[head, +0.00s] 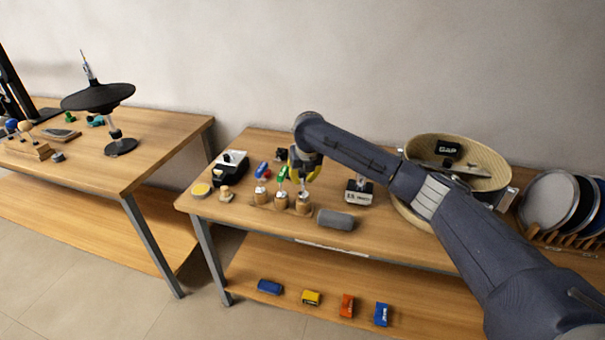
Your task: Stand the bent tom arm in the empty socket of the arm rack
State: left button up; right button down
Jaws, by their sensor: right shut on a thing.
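The arm rack (282,203) is a row of wooden sockets near the front left of the right-hand table. A piece with a red and blue top (262,172) stands in its left socket, and one with a green top (282,177) stands in the middle socket. My right gripper (304,180) points down over the right socket (303,206), shut on a small metallic piece, apparently the bent tom arm (304,194). The jaws hide most of this piece. I cannot tell whether its lower end is inside the socket or just above it. My left gripper is not in view.
A grey block (336,219) lies right of the rack, with a small black-and-white box (358,191) behind it. A wooden drum (475,160) and cymbals (550,200) stand further right. Small boxes (311,298) lie on the lower shelf.

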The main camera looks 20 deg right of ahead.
jog(key=shift+f, duration=0.5)
jog(key=shift+f, duration=0.2)
jog(key=c, duration=1.3)
grip_release()
jog(key=shift+o, duration=0.2)
jog(key=v, duration=1.2)
